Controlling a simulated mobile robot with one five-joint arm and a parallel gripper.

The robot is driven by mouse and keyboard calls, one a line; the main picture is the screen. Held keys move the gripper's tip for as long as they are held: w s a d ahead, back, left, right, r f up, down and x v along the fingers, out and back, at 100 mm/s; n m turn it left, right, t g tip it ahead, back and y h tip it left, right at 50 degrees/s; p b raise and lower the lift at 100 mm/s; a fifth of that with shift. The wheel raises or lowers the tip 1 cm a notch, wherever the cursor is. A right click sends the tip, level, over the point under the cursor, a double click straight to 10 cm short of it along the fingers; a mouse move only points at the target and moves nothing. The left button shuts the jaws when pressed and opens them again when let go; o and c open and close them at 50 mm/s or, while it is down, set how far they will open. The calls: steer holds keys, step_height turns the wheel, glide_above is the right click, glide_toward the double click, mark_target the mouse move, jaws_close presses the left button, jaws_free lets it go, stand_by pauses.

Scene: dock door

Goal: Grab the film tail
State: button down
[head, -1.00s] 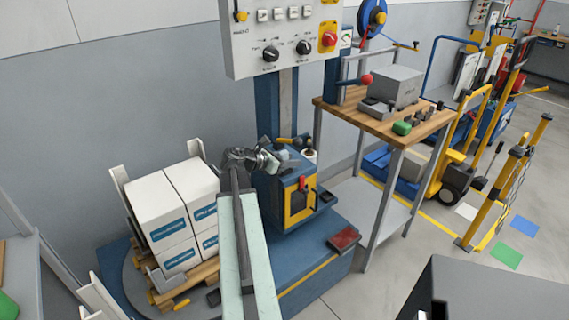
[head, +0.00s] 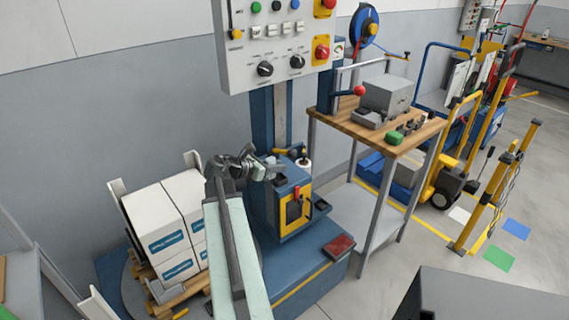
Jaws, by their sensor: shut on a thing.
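My gripper (head: 268,169) is at the end of my arm, in front of the blue wrapping machine's column (head: 264,110). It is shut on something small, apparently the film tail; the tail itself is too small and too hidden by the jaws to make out. A small white roll (head: 304,164) stands just right of the gripper, on the blue carriage with the yellow-framed front (head: 297,208). Several white boxes with blue labels (head: 172,222) are stacked on a pallet left of my arm.
A grey control panel (head: 262,70) hangs above the gripper. A wooden-topped bench (head: 425,130) with a grey box stands to the right. A red pedal (head: 339,246) sits on the machine's blue base. Open floor (head: 390,265) lies right of it.

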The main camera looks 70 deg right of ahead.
steer(key=w+a, duration=0.8)
steer(key=a, duration=0.4)
steer(key=shift+a, duration=0.15)
